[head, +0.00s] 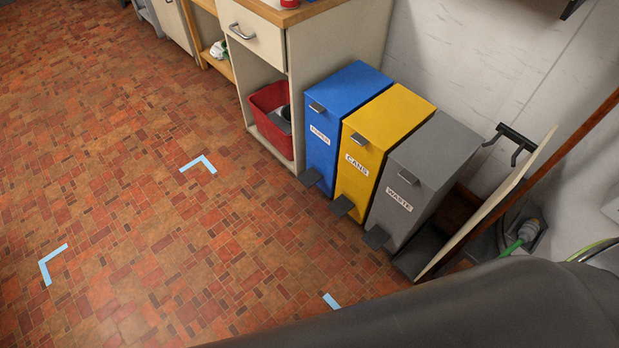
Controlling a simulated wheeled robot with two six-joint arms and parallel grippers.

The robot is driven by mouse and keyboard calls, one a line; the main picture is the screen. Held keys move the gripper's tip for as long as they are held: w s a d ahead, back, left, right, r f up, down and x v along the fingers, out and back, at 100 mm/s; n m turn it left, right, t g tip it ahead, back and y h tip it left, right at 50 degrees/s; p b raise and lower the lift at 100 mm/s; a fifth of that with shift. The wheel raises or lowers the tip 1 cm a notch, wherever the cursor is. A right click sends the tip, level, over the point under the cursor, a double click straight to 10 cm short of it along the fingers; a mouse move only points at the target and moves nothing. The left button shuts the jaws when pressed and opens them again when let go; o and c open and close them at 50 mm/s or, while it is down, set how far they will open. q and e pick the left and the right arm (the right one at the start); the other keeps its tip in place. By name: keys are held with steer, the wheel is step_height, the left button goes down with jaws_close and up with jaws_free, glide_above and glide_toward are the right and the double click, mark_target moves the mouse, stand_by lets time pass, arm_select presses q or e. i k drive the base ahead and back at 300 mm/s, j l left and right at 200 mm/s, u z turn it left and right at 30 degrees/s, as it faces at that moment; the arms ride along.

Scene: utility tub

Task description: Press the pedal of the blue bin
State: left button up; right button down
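The blue bin (347,88) stands against the wall beside the counter unit, its lid closed and a white label on its front. Its dark grey pedal (309,177) sticks out at the foot of its front, just above the tiled floor. The yellow bin (391,121), labelled CANS, stands directly to its right with its own pedal (342,205). The grey bin (432,156), labelled WASTE, is right of that, with a pedal (376,237). Neither of my grippers is in the head view.
A red tub (271,118) sits in the open counter unit (262,45) left of the blue bin. The tiled floor (150,200) before the bins is clear, with light-blue corner marks (201,163).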

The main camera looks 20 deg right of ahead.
mark_target(311, 177)
steer(key=i+j+z, duration=0.5)
steer(key=i+j, duration=0.2)
steer(key=i+j+z, duration=0.2)
steer(key=j, duration=0.25)
steer(key=i+j+z, duration=0.25)
steer(key=j, duration=0.25)
steer(key=i, duration=0.1)
